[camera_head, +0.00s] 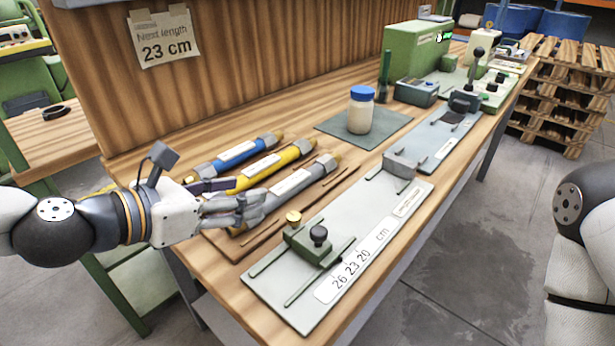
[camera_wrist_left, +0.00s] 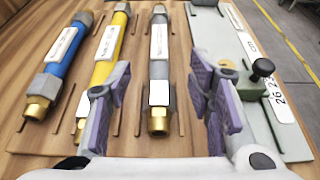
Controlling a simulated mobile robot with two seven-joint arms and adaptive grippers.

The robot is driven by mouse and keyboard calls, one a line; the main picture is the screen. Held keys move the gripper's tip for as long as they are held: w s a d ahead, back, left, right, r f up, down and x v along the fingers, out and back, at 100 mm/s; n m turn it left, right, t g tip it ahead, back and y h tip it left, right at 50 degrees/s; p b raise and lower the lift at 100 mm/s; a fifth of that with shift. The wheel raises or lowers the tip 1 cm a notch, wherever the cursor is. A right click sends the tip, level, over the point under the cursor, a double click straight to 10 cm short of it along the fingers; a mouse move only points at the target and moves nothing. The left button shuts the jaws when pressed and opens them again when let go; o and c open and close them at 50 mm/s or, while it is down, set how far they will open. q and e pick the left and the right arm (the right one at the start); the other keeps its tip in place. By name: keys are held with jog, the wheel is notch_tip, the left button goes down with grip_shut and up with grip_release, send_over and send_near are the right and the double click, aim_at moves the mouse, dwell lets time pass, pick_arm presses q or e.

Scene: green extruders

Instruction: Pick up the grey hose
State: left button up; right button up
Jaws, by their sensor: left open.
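The grey hose (camera_head: 292,186) lies on the wooden rack on the bench, the nearest in a row of three hoses, with a pale label and brass-coloured ends. In the left wrist view the grey hose (camera_wrist_left: 159,68) runs lengthwise between my fingers. My left gripper (camera_head: 246,207) is at the near end of the grey hose and partly hides it. In the left wrist view my left gripper (camera_wrist_left: 163,88) is open, with one purple-padded finger on each side of the hose line; contact cannot be told. My right arm shows at the right edge, but its gripper is out of view.
A yellow hose (camera_head: 270,166) and a blue hose (camera_head: 238,155) lie beside the grey one. A green measuring plate (camera_head: 395,215) with a black-knobbed stop (camera_head: 318,236) lies on the other side. A blue-lidded jar (camera_head: 361,110) stands on a dark mat behind.

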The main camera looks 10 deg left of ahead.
aim_at(280, 188)
pick_arm(q)
jog(key=w+d+f, duration=0.1)
jog(key=w+f+b, duration=0.1)
jog(key=f, duration=0.1)
jog(key=shift+w+d, duration=0.2)
jog(key=shift+d, duration=0.2)
jog(key=x, duration=0.2)
jog(key=b+x, duration=0.1)
jog(key=x, duration=0.3)
jog(key=shift+w+d+r, duration=0.1)
jog(key=shift+w+r, duration=0.1)
jog(key=shift+w, duration=0.1)
jog(key=shift+w+d, duration=0.1)
jog(key=shift+w, duration=0.1)
jog(key=shift+r, duration=0.15)
pick_arm(e)
jog(key=shift+g, duration=0.8)
jog(key=s+f, duration=0.1)
jog(key=s, duration=0.1)
jog(key=s+f, duration=0.2)
jog(key=shift+s+a+f, duration=0.2)
jog(key=shift+f, duration=0.1)
pick_arm(q)
grip_shut()
